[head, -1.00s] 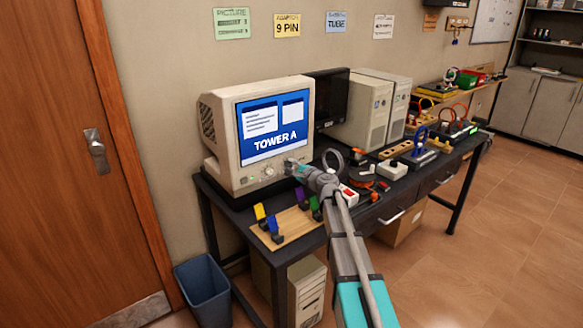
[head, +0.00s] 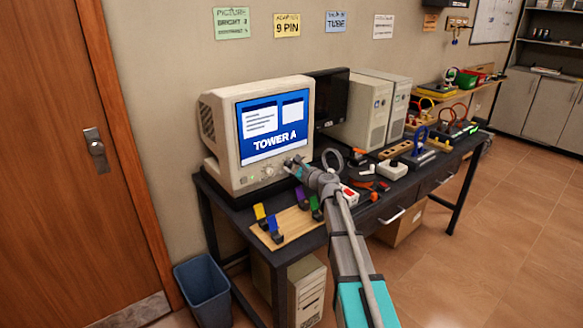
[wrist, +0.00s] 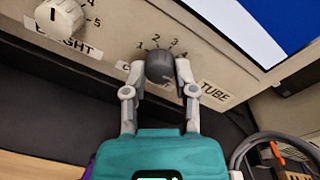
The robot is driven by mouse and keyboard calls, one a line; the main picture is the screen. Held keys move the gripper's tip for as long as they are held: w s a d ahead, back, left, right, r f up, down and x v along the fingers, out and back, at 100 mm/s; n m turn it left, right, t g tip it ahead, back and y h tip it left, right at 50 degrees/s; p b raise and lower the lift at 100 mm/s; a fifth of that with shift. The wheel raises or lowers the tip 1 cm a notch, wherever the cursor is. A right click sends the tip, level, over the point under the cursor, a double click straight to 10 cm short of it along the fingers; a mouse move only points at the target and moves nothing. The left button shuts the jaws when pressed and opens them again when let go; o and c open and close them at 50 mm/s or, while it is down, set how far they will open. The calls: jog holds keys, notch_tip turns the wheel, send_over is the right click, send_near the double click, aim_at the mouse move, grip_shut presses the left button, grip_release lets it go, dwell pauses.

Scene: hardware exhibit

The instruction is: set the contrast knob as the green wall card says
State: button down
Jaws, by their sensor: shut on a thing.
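The green wall card (head: 231,23) hangs above the monitor (head: 226,130). Its top lines read "PICTURE" and "BRIGHT", but the digits and lower line are too blurred to read surely. In the wrist view the dark contrast knob (wrist: 160,65) sits on the beige panel, with numbers 1 to 4 visible around it and its label partly hidden. My gripper (wrist: 160,74) is shut on this knob, one finger on each side. The knob's pointer cannot be made out. In the head view my gripper (head: 292,163) is at the monitor's lower front.
A pale bright knob (wrist: 61,17) is left of the gripper, and a "TUBE" label (wrist: 215,92) is to its right. Colored tabs on a wooden board (head: 288,225) stand on the bench's left front. A grey cable (wrist: 268,145) runs close at right.

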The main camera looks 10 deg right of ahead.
jog(key=shift+c, duration=2)
grip_release()
jog(key=shift+n, duration=0.5)
